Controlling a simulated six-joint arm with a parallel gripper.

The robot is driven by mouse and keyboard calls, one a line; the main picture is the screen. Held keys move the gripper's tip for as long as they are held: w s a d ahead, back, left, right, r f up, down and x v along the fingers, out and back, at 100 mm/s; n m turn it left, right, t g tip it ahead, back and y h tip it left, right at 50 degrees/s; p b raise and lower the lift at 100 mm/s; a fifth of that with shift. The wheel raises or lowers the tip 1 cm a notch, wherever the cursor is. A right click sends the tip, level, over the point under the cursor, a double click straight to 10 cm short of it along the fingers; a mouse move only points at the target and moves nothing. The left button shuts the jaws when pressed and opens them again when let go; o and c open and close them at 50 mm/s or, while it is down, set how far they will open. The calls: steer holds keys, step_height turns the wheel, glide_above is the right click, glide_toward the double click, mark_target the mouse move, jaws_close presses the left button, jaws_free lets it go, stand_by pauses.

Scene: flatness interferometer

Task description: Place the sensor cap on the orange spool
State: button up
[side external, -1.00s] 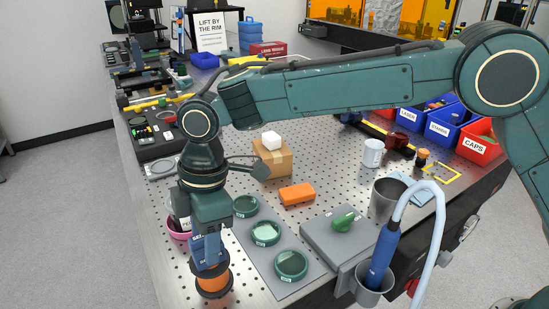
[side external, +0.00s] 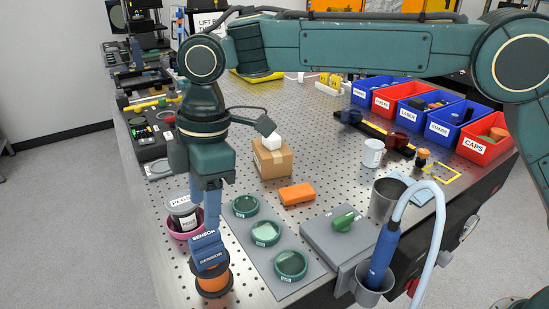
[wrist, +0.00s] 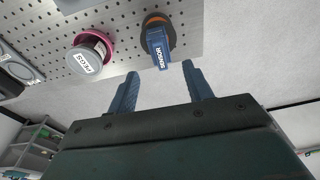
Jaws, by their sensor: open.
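The blue sensor cap (side external: 209,252), marked SENSOR, sits on top of the orange spool (side external: 212,283) at the table's near left edge. It leans or overhangs to one side; the exact seating is hard to tell. The wrist view also shows the cap (wrist: 158,48) over the spool's dark and orange rim (wrist: 155,22). My gripper (wrist: 160,70) is open and empty, its two blue fingers apart. In the side view my gripper (side external: 208,222) is just above the cap and points down; the wrist view shows the cap beyond the fingertips.
Several green round lidded dishes (side external: 265,233) lie on a grey plate to the right. An orange block (side external: 297,194) and a cardboard box (side external: 272,160) stand farther back.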

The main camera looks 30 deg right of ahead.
stand_by(0.3)
steer(key=s+d+r+m+t, duration=0.1)
steer(key=s+d+r+m, duration=0.15)
steer(key=d, duration=0.55)
steer(key=s+d+r+m+t, duration=0.1)
steer(key=s+d+r+m, duration=0.2)
steer(key=d, duration=0.4)
steer(key=s+d+r+m+t, duration=0.1)
steer(key=d+r+m, duration=0.25)
steer(key=d, duration=0.45)
steer(key=s+d+f+m+t+h, duration=0.1)
steer(key=s+d+f+m, duration=0.1)
steer(key=s+d+m, duration=0.2)
steer(key=s+d+f+m+t, duration=0.2)
steer(key=s+d+m, duration=0.3)
steer(key=s+d, duration=0.6)
steer(key=shift+s+d+f+h, duration=0.15)
steer(key=shift+s+f+h, duration=0.25)
steer(key=shift+s+f, duration=0.45)
